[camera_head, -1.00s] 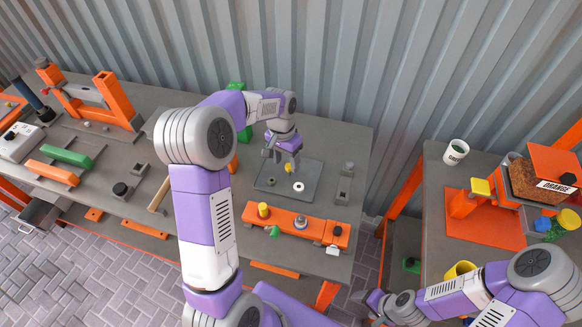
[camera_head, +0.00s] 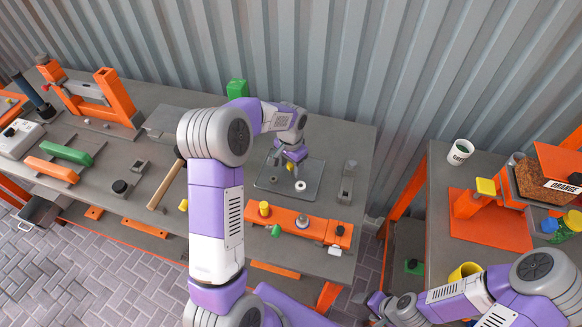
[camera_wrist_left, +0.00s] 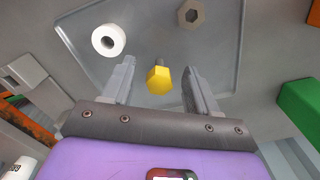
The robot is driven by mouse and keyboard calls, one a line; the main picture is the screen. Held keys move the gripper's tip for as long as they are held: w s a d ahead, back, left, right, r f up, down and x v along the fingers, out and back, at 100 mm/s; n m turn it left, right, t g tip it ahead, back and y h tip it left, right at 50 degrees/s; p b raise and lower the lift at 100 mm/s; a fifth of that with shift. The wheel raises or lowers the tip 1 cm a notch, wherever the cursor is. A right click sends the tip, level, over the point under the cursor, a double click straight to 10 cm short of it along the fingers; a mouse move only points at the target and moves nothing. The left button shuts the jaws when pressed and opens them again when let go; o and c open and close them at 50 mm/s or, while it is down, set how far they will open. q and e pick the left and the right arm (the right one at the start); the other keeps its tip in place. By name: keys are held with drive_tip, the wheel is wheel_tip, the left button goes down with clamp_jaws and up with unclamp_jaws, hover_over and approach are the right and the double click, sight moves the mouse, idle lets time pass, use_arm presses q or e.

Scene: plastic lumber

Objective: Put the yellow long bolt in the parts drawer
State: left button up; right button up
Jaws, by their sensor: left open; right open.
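The yellow long bolt (camera_wrist_left: 159,80) stands head toward the camera in the left wrist view, over a grey tray (camera_wrist_left: 225,70). In the head view the bolt (camera_head: 290,167) is a small yellow spot beneath my left gripper (camera_head: 285,161). In the wrist view my left gripper (camera_wrist_left: 158,72) is open, with one finger on each side of the bolt and gaps showing. An open metal drawer (camera_head: 38,213), which looks like the parts drawer, hangs under the bench at far left. My right gripper (camera_head: 376,304) is open, low beside the right bench, partly cut off from clear view.
A white ring (camera_wrist_left: 108,40) and a grey hex nut (camera_wrist_left: 191,13) lie on the tray near the bolt. An orange fixture (camera_head: 285,222) with a yellow cylinder stands in front. A hammer (camera_head: 165,185) lies to the left. A green block (camera_wrist_left: 302,105) stands nearby.

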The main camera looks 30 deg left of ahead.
use_arm(q)
clamp_jaws()
drive_tip(key=shift+r, duration=0.1)
